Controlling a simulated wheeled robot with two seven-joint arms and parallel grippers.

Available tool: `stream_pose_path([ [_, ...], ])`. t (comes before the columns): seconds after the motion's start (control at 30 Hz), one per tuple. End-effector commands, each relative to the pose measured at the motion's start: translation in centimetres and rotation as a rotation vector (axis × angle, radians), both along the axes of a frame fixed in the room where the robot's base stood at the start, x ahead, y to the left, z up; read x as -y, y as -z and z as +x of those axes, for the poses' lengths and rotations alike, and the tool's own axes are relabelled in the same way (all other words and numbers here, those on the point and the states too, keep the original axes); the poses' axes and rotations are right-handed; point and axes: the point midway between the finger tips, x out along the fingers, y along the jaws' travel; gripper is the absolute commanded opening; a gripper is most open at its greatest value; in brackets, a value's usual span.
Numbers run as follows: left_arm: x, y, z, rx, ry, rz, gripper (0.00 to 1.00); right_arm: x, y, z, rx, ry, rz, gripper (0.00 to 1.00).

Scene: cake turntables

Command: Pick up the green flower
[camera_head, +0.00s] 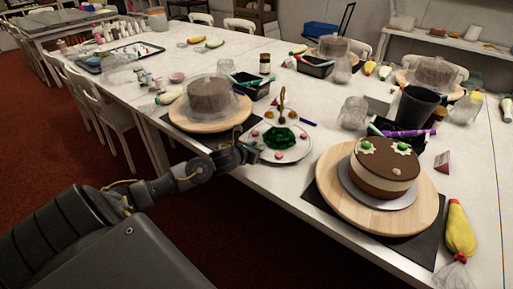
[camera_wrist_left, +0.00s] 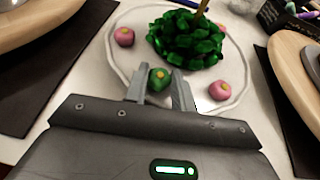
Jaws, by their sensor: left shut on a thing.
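My left gripper (camera_head: 256,151) is at the near left edge of a white plate (camera_head: 301,156). In the left wrist view its two fingers (camera_wrist_left: 159,90) are closed on a small green flower (camera_wrist_left: 158,79) with a yellow-orange centre. The flower is at the near side of the plate (camera_wrist_left: 241,63); I cannot tell if it still touches the plate. In the head view I cannot make it out at the gripper. A dark green leafy mound (camera_wrist_left: 186,40) stands on the plate just beyond it. My right gripper is out of view.
Pink flowers (camera_wrist_left: 220,91) (camera_wrist_left: 124,37) lie on the plate close to the fingers. A wooden turntable with a covered brown cake (camera_head: 210,96) stands left of the plate. A decorated cake (camera_head: 385,172) on a turntable (camera_head: 340,201) stands right.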

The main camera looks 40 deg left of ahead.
Motion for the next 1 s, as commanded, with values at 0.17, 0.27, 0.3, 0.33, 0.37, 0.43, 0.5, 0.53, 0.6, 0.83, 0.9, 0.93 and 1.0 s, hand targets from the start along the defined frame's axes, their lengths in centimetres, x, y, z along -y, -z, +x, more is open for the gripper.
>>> stream_pose_path([
  [0.17, 0.0, -1.9, 0.1, 0.005, 0.002, 0.002, 0.05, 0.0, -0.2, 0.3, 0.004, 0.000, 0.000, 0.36],
  [0.27, 0.3, -3.5, -0.2, 0.005, 0.003, 0.003, 0.05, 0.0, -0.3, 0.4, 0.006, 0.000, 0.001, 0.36],
  [0.3, 0.8, -4.2, -0.7, 0.005, 0.004, 0.003, 0.05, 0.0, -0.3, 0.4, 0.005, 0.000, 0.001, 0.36],
  [0.33, 1.2, -4.9, -1.0, 0.006, 0.005, 0.004, 0.05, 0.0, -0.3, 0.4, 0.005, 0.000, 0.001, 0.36],
  [0.37, 1.7, -5.7, -1.4, 0.007, 0.006, 0.004, 0.05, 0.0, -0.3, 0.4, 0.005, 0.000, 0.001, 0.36],
  [0.43, 2.7, -7.4, -2.4, 0.007, 0.006, 0.005, 0.05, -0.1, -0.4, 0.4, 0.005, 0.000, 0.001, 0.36],
  [0.5, 3.7, -9.2, -3.4, 0.007, 0.005, 0.004, 0.05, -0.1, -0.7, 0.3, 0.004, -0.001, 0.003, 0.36],
  [0.53, 4.2, -9.4, -3.9, 0.005, 0.006, 0.005, 0.05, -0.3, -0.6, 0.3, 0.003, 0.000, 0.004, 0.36],
  [0.6, 5.6, -9.9, -5.2, 0.004, 0.006, 0.001, 0.05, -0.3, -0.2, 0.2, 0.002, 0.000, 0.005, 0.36],
  [0.83, 8.8, -12.0, -8.1, 0.004, 0.003, 0.000, 0.05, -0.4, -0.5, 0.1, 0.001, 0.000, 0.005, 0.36],
  [0.9, 9.4, -12.4, -8.7, 0.003, 0.002, 0.000, 0.05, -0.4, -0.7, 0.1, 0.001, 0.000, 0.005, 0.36],
  [0.93, 9.6, -12.5, -8.9, 0.002, 0.001, 0.001, 0.05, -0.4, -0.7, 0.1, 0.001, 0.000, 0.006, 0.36],
  [1.0, 9.9, -12.7, -9.2, 0.002, 0.002, 0.000, 0.05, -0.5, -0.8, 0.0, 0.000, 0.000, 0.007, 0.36],
])
